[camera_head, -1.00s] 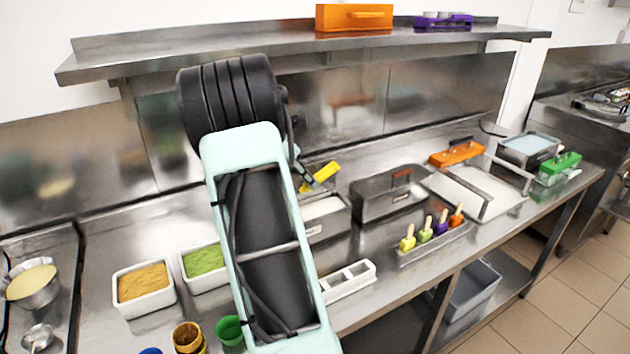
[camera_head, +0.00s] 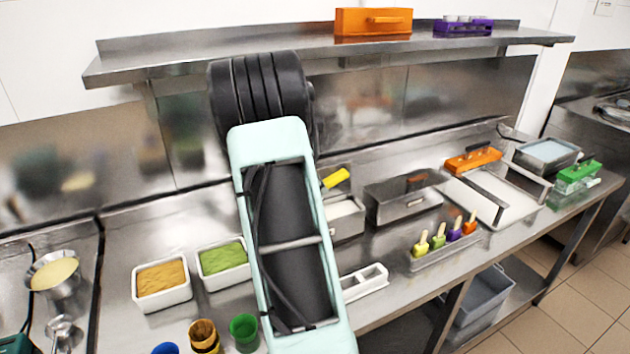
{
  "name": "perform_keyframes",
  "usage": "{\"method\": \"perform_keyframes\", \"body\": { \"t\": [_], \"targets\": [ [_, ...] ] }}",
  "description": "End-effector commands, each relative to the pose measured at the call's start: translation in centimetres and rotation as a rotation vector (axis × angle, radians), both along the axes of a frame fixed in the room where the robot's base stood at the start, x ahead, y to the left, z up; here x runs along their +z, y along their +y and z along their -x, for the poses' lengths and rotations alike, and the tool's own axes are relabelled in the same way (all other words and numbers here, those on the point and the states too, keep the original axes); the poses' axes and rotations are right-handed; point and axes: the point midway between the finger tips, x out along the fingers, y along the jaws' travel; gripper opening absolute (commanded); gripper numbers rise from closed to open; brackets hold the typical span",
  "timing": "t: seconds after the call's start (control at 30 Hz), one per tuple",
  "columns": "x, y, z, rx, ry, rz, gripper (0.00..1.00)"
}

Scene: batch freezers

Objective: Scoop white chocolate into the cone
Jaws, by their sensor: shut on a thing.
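A yellow handle (camera_head: 336,179) sticks out from behind my arm, above a steel bin of white contents (camera_head: 346,227), which looks like the white chocolate. My arm covers the bin's left part. My gripper is hidden behind my own arm, so its fingers and their contact with the yellow handle do not show. A white holder with square openings (camera_head: 365,283) stands at the counter's front, partly covered by my arm. A brown-gold cup-like thing (camera_head: 205,336) stands at the lower edge; I cannot tell if it is the cone. No other cone shows.
White tubs hold tan (camera_head: 162,285) and green (camera_head: 223,263) contents. A green cup (camera_head: 244,332) stands in front. A closed steel bin (camera_head: 403,199) and a rack of coloured-handled tools (camera_head: 444,242) are to the right. A steel shelf (camera_head: 330,54) hangs overhead.

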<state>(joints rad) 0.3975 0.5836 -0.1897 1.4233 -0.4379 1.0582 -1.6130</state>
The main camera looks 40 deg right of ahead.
Motion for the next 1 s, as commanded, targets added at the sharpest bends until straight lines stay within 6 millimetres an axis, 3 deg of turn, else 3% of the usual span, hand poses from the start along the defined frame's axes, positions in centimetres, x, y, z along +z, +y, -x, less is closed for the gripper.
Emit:
{"method": "perform_keyframes", "body": {
  "t": [0.5,1.0],
  "targets": [
    [3.5,-1.7,0.6,-0.003,0.0,-0.001,0.0],
    [2.8,-5.1,1.6,-0.006,-0.081,-0.257,0.0]
  ]
}}
